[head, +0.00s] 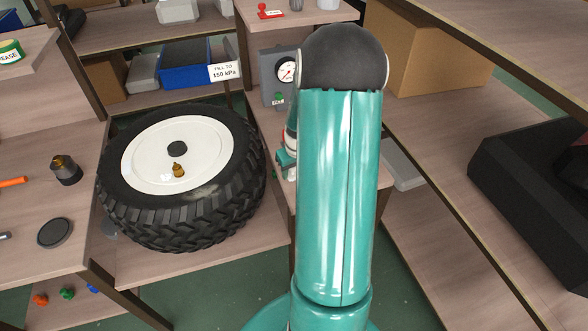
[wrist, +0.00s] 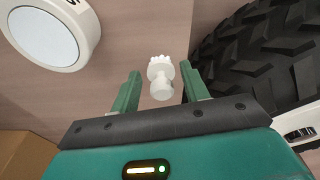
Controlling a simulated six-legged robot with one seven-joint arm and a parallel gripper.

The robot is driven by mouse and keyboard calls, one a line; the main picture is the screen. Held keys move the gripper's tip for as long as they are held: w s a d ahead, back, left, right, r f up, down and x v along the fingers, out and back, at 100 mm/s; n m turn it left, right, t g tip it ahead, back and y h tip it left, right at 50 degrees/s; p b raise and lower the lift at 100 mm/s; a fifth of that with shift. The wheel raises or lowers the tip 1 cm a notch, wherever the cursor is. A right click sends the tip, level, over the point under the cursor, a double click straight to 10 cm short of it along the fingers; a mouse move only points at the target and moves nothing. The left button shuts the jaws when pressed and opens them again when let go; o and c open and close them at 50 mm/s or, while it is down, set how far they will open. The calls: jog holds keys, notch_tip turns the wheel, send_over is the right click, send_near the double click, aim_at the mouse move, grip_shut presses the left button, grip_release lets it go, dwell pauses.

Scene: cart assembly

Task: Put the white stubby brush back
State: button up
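The white stubby brush (wrist: 161,88) shows in the wrist view, with a knobby bristle end and a rounded body. It is between the two green fingers of my gripper (wrist: 160,72), with a visible gap on each side. My gripper is open. I cannot tell how far the brush is below the fingertips. In the head view my arm hides the brush and most of my gripper; only a teal and white part of my wrist (head: 287,160) shows beside the arm, over a wooden shelf.
A big black tyre with a white hub (head: 150,165) stands left of my arm; its tread (wrist: 265,50) is close on the right in the wrist view. A white round container (wrist: 50,35) is at upper left there. A grey gauge box (head: 275,75) stands behind. A blue bin (head: 190,75) is farther back.

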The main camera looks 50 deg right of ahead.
notch_tip(320, 180, up, 12)
jog(key=s, duration=0.2)
jog(key=a+r+n+t, duration=0.1)
jog(key=a+r, duration=0.4)
jog(key=a, duration=0.4)
jog(key=a+r+n, duration=0.1)
jog(key=a+r, duration=0.5)
jog(key=a, duration=0.3)
jog(key=s+a+r+n+t, duration=0.1)
jog(key=s+a, duration=0.3)
jog(key=a, duration=0.4)
jog(key=s+a+r+t, duration=0.1)
jog(key=s+a+r, duration=0.2)
jog(key=s+a, duration=0.2)
jog(key=a, duration=0.3)
jog(key=shift+s+a+r+n+t+y, duration=0.2)
jog(key=shift+r+n+t+y, duration=0.1)
jog(key=shift+n+t, duration=0.1)
jog(key=shift+d, duration=0.15)
